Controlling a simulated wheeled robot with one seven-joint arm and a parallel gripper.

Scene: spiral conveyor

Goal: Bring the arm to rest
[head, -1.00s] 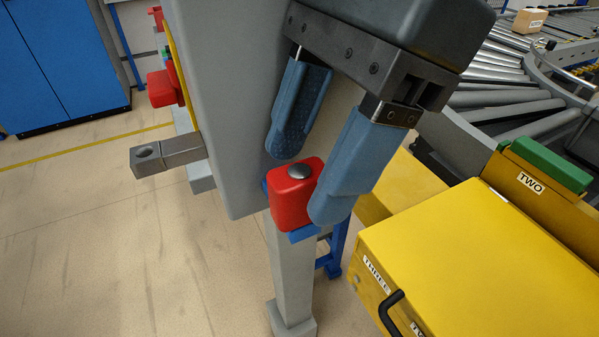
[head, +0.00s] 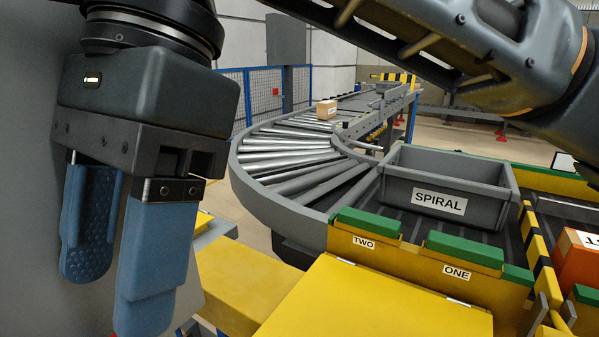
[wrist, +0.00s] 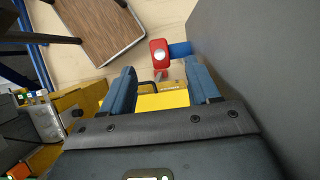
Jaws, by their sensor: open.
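My gripper (head: 117,245) hangs at the left of the head view, its two blue fingers spread apart with nothing between them. My dark arm link crosses the upper right of that view. In the wrist view my gripper (wrist: 165,95) is also open and empty. Beyond its fingertips in the wrist view is a red block with a pale round button (wrist: 159,54), beside a blue bracket. The gripper appears apart from it.
A grey panel fills the head view's left edge, close behind my gripper. A yellow cabinet (head: 375,305) stands below centre. A cardboard box (head: 327,109) is on the conveyor. An orange box (head: 580,262) is far right.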

